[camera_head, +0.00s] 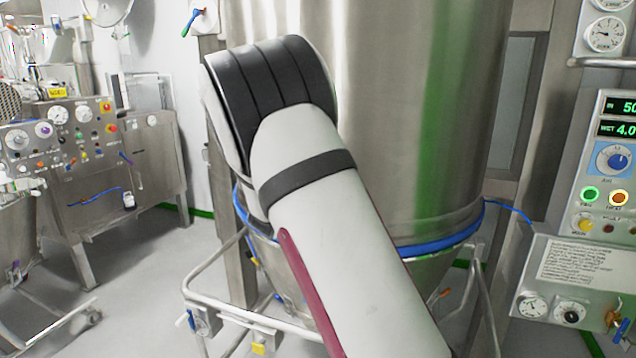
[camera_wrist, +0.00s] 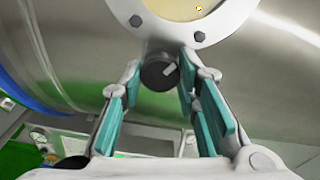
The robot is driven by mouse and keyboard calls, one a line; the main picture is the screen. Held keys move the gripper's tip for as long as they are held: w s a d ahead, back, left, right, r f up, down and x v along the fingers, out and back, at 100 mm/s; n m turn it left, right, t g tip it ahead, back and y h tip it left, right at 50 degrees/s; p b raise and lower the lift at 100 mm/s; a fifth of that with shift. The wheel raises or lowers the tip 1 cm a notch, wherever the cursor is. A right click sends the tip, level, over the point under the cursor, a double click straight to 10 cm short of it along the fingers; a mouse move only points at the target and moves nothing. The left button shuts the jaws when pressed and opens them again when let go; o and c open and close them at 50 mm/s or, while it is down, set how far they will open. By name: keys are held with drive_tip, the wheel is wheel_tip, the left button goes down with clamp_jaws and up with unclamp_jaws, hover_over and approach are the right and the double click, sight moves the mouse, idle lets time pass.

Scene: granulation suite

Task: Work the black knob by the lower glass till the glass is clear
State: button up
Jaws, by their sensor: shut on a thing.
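In the wrist view, the black knob (camera_wrist: 155,77) with a pale pointer line sits just under the flange of a round glass. My gripper (camera_wrist: 161,69) has its two fingers on either side of the knob and is shut on it. The lower glass (camera_wrist: 178,9) is at the top edge, and only its bottom part shows. Its pane looks cloudy cream-yellow, with a small orange-yellow mark on it. A pale bolted ring (camera_wrist: 150,24) frames it. In the head view, my own arm hides the knob, the glass and my gripper.
The large steel vessel (camera_head: 410,120) with a blue band (camera_head: 440,243) stands ahead, over a tubular frame (camera_head: 215,302). A control panel (camera_head: 612,165) is at the right. Steel cabinets with gauges (camera_head: 110,160) stand at the left. Grey floor between is open.

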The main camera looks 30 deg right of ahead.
drive_tip(key=shift+m, duration=0.4)
drive_tip(key=o, duration=1.2)
drive_tip(key=v, duration=1.2)
